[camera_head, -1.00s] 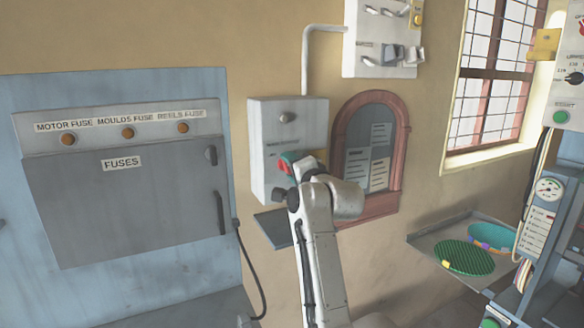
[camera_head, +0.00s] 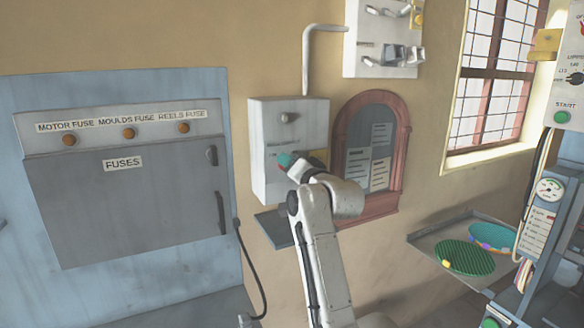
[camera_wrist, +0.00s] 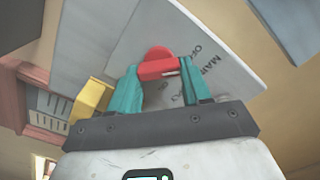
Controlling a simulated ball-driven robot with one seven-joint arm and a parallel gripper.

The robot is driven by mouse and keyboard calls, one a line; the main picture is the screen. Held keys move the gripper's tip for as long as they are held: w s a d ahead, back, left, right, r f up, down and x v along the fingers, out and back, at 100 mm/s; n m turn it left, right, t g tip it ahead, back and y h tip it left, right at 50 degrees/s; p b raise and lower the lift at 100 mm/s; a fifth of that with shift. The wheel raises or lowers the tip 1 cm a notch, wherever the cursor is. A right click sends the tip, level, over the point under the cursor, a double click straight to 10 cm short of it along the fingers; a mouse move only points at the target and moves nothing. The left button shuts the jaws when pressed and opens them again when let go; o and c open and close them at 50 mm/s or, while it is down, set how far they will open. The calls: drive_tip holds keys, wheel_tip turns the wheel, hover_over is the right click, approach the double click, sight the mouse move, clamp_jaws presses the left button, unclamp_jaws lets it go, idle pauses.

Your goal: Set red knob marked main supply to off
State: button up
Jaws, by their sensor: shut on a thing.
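The red knob (camera_wrist: 158,66) is on the face of a pale grey box (camera_head: 265,140) on the wall. In the wrist view, my gripper (camera_wrist: 162,76) has its teal fingers on either side of the knob, shut on it. Partly hidden lettering on the panel (camera_wrist: 222,68) beside the knob includes "MAIN" and "OF". The knob's handle lies crosswise between the fingertips, tilted slightly in the picture. In the head view, my gripper (camera_head: 287,160) is at the box's front, and my wrist hides most of the knob.
A grey fuse cabinet (camera_head: 125,195) stands left. A yellow part (camera_wrist: 90,98) is close beside my gripper in the wrist view.

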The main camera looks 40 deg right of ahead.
drive_tip(key=shift+f, duration=0.15)
drive_tip(key=o, duration=1.1)
drive_tip(key=shift+c, duration=0.2)
drive_tip(key=b+v, duration=0.2)
drive_tip(key=v, duration=0.8)
drive_tip(key=shift+s, duration=0.4)
drive_tip(key=shift+a, duration=0.1)
